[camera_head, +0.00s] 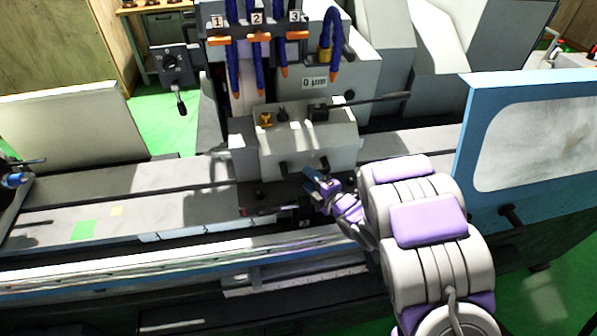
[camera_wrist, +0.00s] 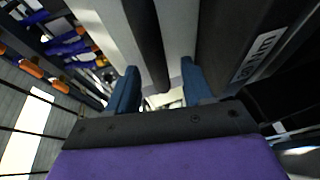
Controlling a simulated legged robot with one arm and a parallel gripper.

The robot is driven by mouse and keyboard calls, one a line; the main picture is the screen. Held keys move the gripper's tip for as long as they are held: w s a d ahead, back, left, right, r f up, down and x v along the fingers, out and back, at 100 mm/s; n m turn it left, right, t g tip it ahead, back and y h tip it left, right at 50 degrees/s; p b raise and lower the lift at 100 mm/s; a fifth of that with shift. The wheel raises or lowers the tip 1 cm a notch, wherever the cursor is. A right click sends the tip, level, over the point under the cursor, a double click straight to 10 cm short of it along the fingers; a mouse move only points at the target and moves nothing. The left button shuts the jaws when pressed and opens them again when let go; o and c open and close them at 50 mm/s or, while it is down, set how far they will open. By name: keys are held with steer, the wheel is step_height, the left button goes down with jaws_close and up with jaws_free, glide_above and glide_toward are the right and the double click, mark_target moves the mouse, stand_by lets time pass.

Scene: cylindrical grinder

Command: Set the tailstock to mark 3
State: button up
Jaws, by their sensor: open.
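The tailstock (camera_head: 300,145), a light grey block, sits on the machine bed at the picture's centre. A long black lever (camera_head: 380,102) reaches right from its top, and short dark handles (camera_head: 324,163) stick out of its front. My gripper (camera_head: 314,178) is at the tailstock's lower front, close to these handles. In the wrist view its two blue fingers (camera_wrist: 160,82) are apart, and a dark rod (camera_wrist: 147,40) shows between them in the picture. I cannot tell whether they touch it.
Coolant hoses with orange nozzles (camera_head: 259,38), labelled 1, 2 and 3, hang above. A "0 µm" label (camera_head: 314,82) is behind the tailstock. A blue-framed door (camera_head: 468,130) stands at right. The bed left of the tailstock (camera_head: 150,190) is mostly clear.

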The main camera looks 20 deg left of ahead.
mark_target(301, 187)
steer(key=shift+w, duration=0.9)
steer(key=shift+x, duration=0.75)
steer(key=a, duration=0.2)
steer(key=shift+w+a+f, duration=0.3)
steer(key=shift+w+a, duration=0.05)
steer(key=shift+a, duration=0.05)
steer(key=shift+s+a, duration=0.1)
steer(key=shift+d, duration=0.35)
steer(key=shift+c, duration=0.4)
steer(key=shift+d+r, duration=0.1)
steer(key=shift+d, duration=0.2)
steer(key=c, duration=0.3)
jaws_close()
